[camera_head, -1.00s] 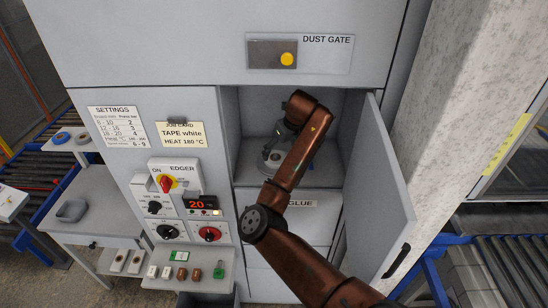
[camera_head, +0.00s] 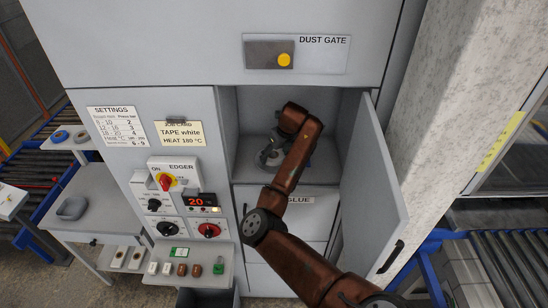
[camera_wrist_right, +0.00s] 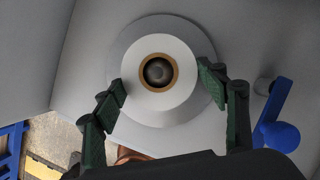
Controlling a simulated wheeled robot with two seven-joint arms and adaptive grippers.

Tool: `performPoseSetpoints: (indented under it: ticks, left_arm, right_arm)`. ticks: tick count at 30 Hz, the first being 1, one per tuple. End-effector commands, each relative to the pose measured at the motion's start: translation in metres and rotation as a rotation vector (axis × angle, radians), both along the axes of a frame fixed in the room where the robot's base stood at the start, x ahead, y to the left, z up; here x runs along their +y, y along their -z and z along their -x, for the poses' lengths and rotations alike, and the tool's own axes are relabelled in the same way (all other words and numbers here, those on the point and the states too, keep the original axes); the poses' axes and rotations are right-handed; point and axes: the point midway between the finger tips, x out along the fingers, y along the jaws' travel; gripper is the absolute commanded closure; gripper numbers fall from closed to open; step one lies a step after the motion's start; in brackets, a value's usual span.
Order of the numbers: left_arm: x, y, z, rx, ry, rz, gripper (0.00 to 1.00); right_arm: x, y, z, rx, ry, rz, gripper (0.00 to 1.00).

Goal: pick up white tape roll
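The white tape roll (camera_wrist_right: 135,85) is a pale ring around a brown core with a dark centre, lying on a wider grey disc (camera_wrist_right: 160,22) in the right wrist view. My right gripper (camera_wrist_right: 162,80) is over it with its two green fingers apart. One fingertip is at each side of the roll, close to its edge; I cannot tell whether they touch. In the head view my right gripper (camera_head: 268,156) is inside the open compartment (camera_head: 245,130) under the dust gate label, and hides most of the roll. My left gripper is out of view.
The compartment's door (camera_head: 375,190) stands open on the right. A blue lever (camera_wrist_right: 275,120) is close to the right finger in the wrist view. The control panel (camera_head: 160,225) is left of the compartment. A side table (camera_head: 100,190) with a grey bowl stands farther left.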

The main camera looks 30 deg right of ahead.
Motion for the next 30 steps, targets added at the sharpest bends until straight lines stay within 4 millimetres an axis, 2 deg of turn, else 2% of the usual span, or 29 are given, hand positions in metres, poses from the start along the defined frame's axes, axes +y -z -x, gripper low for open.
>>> performPoseSetpoints:
  ticks: [1,12,23,30]
  left_arm:
    - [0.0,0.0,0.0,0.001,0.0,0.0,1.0]
    - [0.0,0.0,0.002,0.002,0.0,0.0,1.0]
    - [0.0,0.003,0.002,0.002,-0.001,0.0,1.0]
    - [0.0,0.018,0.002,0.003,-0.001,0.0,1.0]
  right_arm:
    - [0.0,0.0,0.0,0.0,0.0,0.0,0.39]
    - [0.0,-0.001,0.0,-0.001,0.0,0.001,0.63]
    - [0.0,-0.007,-0.001,-0.002,-0.001,0.001,0.63]
    - [-0.001,-0.037,-0.001,-0.006,0.001,0.002,0.63]
